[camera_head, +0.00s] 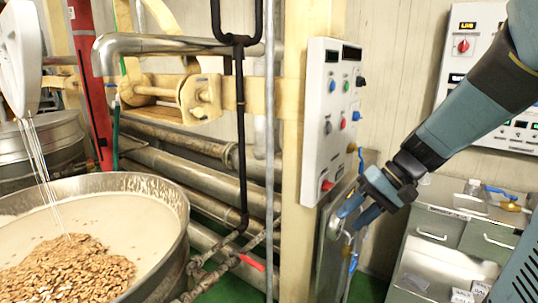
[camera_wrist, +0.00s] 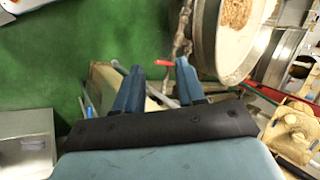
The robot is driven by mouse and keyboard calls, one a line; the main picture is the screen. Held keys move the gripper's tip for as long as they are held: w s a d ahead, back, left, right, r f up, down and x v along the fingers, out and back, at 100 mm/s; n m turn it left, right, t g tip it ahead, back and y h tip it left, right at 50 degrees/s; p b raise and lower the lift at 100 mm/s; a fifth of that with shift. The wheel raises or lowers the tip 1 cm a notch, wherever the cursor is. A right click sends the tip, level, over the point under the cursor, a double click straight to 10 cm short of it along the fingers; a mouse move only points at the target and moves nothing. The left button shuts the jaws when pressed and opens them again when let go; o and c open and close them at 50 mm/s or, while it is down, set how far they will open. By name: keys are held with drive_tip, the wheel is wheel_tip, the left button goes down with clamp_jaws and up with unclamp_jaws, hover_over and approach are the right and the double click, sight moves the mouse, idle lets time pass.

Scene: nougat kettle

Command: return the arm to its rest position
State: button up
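My gripper (camera_head: 347,215) hangs at the end of my blue arm, pointing down and left, right of the beige post in the head view. In the wrist view my gripper (camera_wrist: 160,66) shows two blue fingers spread apart, with nothing visible between them but the background. It looks open and empty. In the head view it overlaps a tilted metal panel below the control box; I cannot tell the distance between them. My arm reaches in from the upper right.
A white control box (camera_head: 318,150) is mounted on the beige post (camera_head: 291,190). The kettle (camera_head: 165,197) with nuts stands at left, pipes behind it. A red-handled valve (camera_head: 252,263) sits low. A grey cabinet (camera_head: 435,230) is at right. Green floor (camera_wrist: 60,70) is open at left in the wrist view.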

drive_tip(key=s+d+r+t+h, duration=0.4)
drive_tip(key=s+r+h, duration=0.3)
drive_tip(key=s, duration=0.2)
drive_tip(key=shift+d+r+n+t+h, duration=0.15)
drive_tip(key=shift+d+n+t+h, duration=0.25)
drive_tip(key=shift+t, duration=0.2)
